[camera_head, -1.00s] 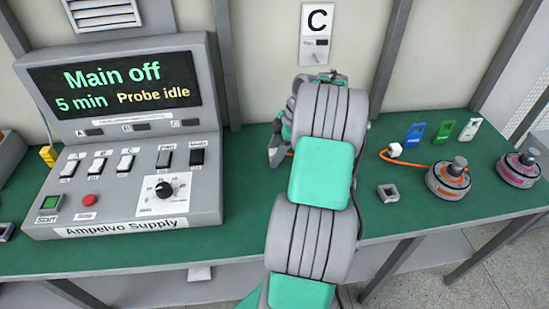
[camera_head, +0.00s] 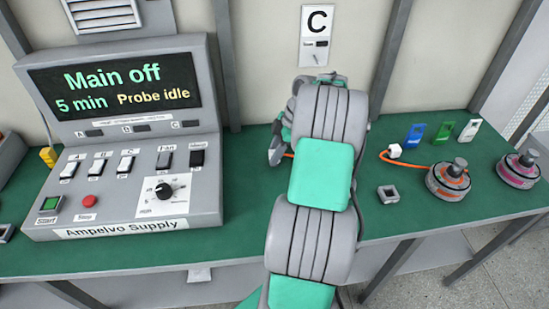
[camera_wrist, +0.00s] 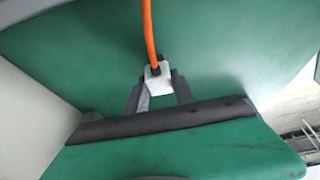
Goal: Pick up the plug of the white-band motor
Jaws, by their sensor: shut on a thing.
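In the wrist view, my gripper (camera_wrist: 159,86) is shut on a white plug (camera_wrist: 158,72). An orange cable (camera_wrist: 148,30) runs from the plug toward the top of the picture. In the head view, my arm hides the held plug and most of the hand; only a bit of orange cable (camera_head: 289,155) shows beside the arm. No white-band motor shows in either view; one could be hidden behind my arm.
On the green bench, an orange-band motor (camera_head: 448,182) has its own white plug (camera_head: 395,151) on an orange cable. A magenta-band motor (camera_head: 520,169) stands at far right. A small grey socket block (camera_head: 388,194) sits nearer. The supply console (camera_head: 120,140) fills the left.

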